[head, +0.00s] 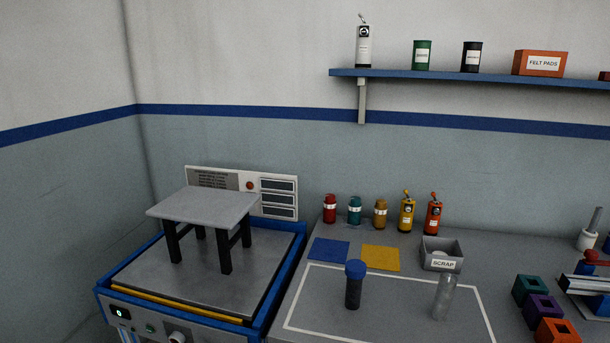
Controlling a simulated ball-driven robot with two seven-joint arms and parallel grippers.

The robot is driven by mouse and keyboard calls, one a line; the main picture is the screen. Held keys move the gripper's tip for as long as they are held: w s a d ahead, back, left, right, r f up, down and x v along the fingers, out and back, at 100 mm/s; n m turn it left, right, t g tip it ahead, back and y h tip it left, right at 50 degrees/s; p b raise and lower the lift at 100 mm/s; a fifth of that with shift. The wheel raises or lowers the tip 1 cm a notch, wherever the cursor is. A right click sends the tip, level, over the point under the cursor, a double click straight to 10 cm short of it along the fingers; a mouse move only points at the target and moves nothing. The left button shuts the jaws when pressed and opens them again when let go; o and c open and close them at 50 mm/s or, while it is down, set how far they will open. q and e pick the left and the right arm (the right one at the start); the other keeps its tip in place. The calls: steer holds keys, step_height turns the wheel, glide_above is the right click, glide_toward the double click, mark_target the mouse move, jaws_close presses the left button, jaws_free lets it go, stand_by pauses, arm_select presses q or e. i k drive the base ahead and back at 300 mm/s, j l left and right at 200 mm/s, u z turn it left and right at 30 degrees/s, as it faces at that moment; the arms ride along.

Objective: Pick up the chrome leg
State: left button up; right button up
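A shiny silver-grey upright cylinder (444,297), which looks like the chrome leg, stands on the grey bench at the lower right, inside a white outlined rectangle. A dark upright cylinder with a blue cap (354,285) stands to its left inside the same outline, apart from it. A small stool with a grey square seat (204,207) and black legs stands on a blue-framed test platform (130,277) at the left. Neither of my grippers is in view.
A grey scrap bin (441,254) sits behind the silver cylinder. Several small bottles (380,213) line the bench's back. Teal, purple and orange blocks (541,307) stand to the right. Blue (329,253) and yellow (380,258) mats lie behind the outline. A wall shelf (470,83) hangs above.

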mark_target(447, 282)
steer(key=l+z, duration=0.1)
steer(key=z, duration=0.6)
steer(key=l+z, duration=0.15)
steer(key=z, duration=0.2)
steer(key=i, duration=0.05)
